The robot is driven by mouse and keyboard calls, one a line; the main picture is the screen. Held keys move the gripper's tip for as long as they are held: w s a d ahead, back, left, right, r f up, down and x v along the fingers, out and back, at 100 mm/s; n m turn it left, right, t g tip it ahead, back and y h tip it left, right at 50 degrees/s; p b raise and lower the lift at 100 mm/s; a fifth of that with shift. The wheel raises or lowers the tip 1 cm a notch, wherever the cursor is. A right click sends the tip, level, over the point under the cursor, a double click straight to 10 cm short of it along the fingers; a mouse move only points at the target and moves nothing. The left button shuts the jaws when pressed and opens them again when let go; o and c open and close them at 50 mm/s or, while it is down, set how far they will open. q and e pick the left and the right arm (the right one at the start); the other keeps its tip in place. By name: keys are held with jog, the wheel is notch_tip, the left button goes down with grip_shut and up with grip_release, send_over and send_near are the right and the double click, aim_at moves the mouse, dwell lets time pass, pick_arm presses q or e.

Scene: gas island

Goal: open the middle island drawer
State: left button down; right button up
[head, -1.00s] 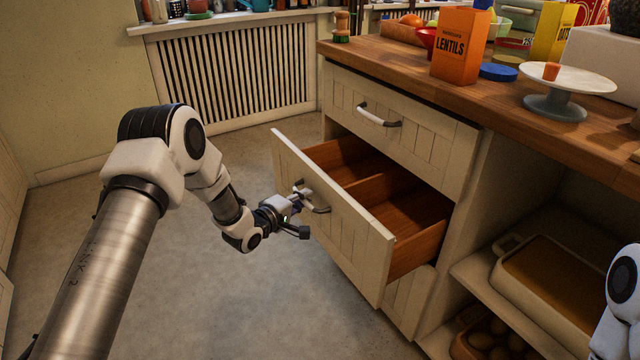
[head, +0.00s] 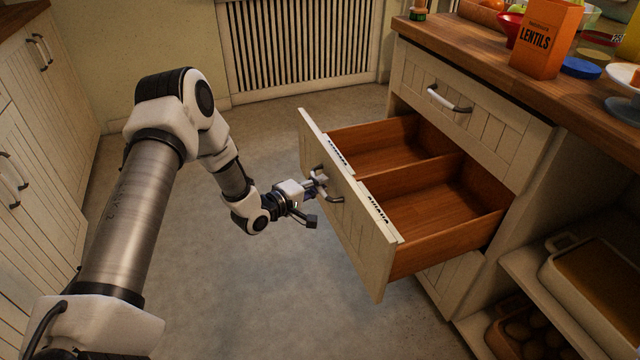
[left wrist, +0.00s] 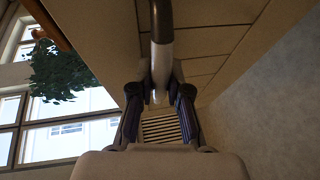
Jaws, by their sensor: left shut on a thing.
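The middle island drawer (head: 440,215) stands well out from the island, its two wooden compartments bare. Its pale panelled front (head: 355,235) faces left toward my arm. My left gripper (head: 318,187) is shut on the drawer's handle (head: 336,199). In the left wrist view, the two dark fingers (left wrist: 161,85) sit either side of the handle's pale part (left wrist: 161,62). The drawer above (head: 470,95) is closed, with its own bar handle (head: 445,100). My right gripper is not in view.
A lentils box (head: 545,40) and a cake stand (head: 628,85) stand on the wooden worktop (head: 480,55). Open shelves at the right hold a baking dish (head: 595,290). Cabinets (head: 45,170) line the left side. The grey floor between is clear.

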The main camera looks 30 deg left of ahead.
pick_arm(q)
jog(key=c, duration=1.1)
grip_release()
jog(key=shift+v, duration=6)
